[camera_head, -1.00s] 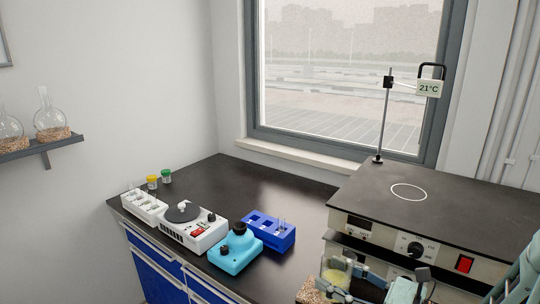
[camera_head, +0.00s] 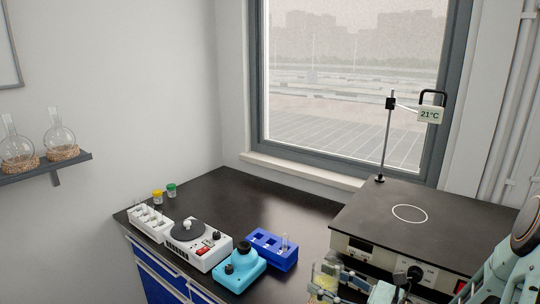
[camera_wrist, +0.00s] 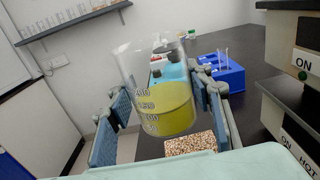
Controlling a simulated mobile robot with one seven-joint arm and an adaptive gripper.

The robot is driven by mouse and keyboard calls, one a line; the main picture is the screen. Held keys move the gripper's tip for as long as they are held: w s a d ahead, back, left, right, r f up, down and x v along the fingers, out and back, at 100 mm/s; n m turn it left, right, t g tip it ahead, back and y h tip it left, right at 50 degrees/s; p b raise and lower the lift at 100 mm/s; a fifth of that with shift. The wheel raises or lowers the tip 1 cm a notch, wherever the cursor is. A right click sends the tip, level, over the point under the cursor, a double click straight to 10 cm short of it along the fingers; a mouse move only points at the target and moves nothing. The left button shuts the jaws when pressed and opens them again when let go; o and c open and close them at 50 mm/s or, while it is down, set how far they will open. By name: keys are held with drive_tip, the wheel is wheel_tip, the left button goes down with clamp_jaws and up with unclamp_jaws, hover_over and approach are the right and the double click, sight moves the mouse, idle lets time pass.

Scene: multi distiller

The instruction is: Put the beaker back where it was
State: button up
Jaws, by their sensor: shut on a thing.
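A clear glass beaker (camera_wrist: 162,100) with yellow liquid and white volume marks is held in my gripper (camera_wrist: 160,110). The fingers press on its left and right sides in the wrist view, and it looks slightly tilted there. In the head view the beaker (camera_head: 326,278) shows low at the bottom edge, in front of the hot plate unit, with my gripper (camera_head: 338,285) partly cut off by the frame. A cork ring (camera_wrist: 190,144) lies below and beyond the beaker in the wrist view, apart from it.
The hot plate unit (camera_head: 375,214) with a white circle and a 21°C display stands at the right. A blue rack (camera_head: 272,252), a cyan device (camera_head: 238,270) and a white centrifuge-like device (camera_head: 190,250) stand along the bench's front. The bench behind them (camera_head: 260,204) is clear. Flasks sit on a wall shelf (camera_head: 75,160).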

sight(329, 258)
wheel_tip(329, 258, up, 8)
drive_tip(key=p, duration=1)
drive_tip(key=shift+f+p, duration=0.2)
drive_tip(key=shift+p, duration=0.1)
drive_tip(key=shift+a, duration=0.1)
drive_tip(key=shift+m+t+h, duration=2.5)
drive_tip(key=shift+t+h, duration=0.1)
drive_tip(key=shift+h, duration=0.3)
drive_tip(key=shift+f, duration=0.1)
